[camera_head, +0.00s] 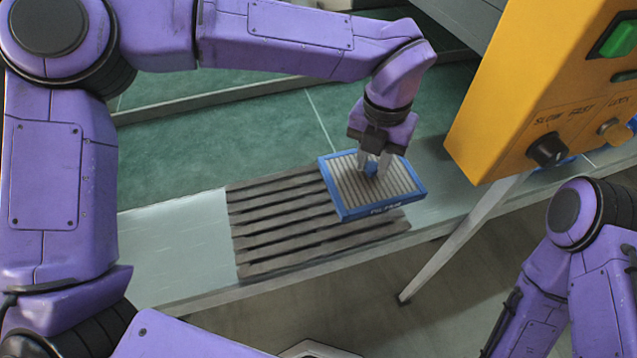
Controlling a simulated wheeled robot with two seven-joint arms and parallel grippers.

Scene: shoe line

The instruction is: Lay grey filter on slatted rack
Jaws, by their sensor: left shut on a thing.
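The grey filter (362,192) is a flat pleated panel with a blue frame. It is over the right part of the dark slatted rack (270,222), and its right end reaches past the rack. My left gripper (375,168) points down from above and is shut on a small blue piece at the middle of the filter's top. I cannot tell whether the filter touches the slats or hangs just above them. The rack's left part is bare. Of my right arm, only purple links show at the lower right; its gripper is not in view.
A yellow control box (545,85) with knobs and a green button stands close to the right of the filter. The rack lies on a pale ledge (170,255), bare at its left. A green belt surface (190,150) runs behind it.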

